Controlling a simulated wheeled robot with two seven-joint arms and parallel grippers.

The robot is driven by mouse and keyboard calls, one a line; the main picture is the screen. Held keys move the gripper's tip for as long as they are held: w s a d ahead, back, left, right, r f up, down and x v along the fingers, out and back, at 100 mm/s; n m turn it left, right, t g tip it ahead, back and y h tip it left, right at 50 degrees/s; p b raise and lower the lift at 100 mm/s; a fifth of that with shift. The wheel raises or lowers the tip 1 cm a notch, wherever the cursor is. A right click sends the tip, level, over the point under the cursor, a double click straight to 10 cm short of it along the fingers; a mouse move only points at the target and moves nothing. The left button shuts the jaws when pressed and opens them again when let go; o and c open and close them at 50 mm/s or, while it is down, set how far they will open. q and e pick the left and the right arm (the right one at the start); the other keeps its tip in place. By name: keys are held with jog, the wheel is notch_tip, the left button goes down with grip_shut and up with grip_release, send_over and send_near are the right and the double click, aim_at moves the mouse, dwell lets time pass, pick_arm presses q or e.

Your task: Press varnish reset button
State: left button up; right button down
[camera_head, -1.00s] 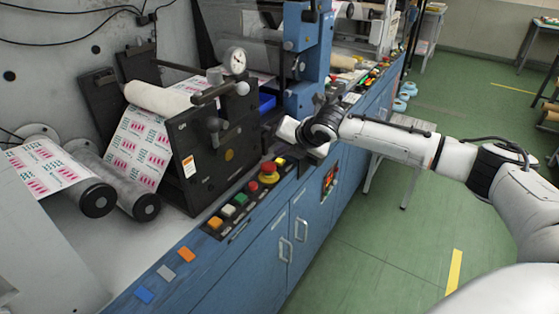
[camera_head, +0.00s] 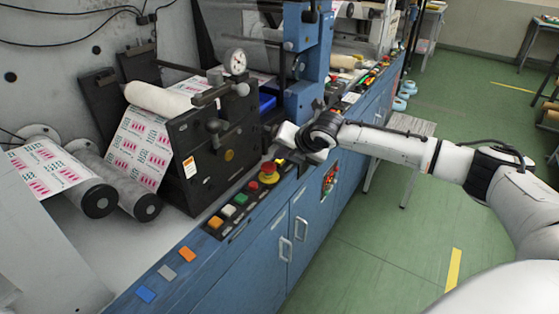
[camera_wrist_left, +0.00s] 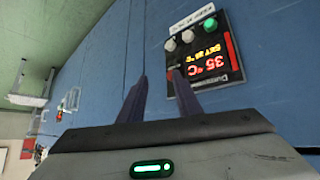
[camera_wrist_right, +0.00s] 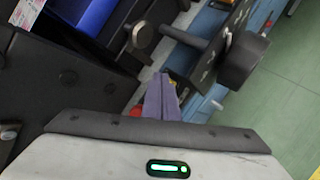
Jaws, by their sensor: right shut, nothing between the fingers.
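A row of push buttons (camera_head: 228,211) runs along the blue machine's front ledge: orange, white, green and red. Beyond them stand a red mushroom button on a yellow base (camera_head: 268,173) and a yellow button (camera_head: 280,162). I cannot read which one is the varnish reset. My right gripper (camera_head: 274,152) is over the far end of this row, close to the yellow button; contact cannot be told. Its fingers (camera_wrist_right: 160,98) are shut and empty in the right wrist view, with bits of red and yellow partly hidden behind them. My left gripper (camera_wrist_left: 160,85) is open and empty, facing a blue panel.
A black roller stand (camera_head: 215,145) with a pressure gauge (camera_head: 235,61) rises close beside the right gripper. A temperature display panel (camera_wrist_left: 205,62) is on the blue front in the left wrist view. Flat orange, grey and blue pads (camera_head: 166,271) lie nearer. Green floor (camera_head: 375,240) is open at right.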

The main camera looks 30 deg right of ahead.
aim_at(282, 163)
jog(key=shift+f, duration=0.35)
dwell(0.4)
jog(key=shift+r, duration=0.1)
jog(key=shift+r+p, duration=0.9)
jog(key=shift+p, duration=0.5)
jog(key=shift+r, duration=2.5)
jog(key=shift+f, duration=0.1)
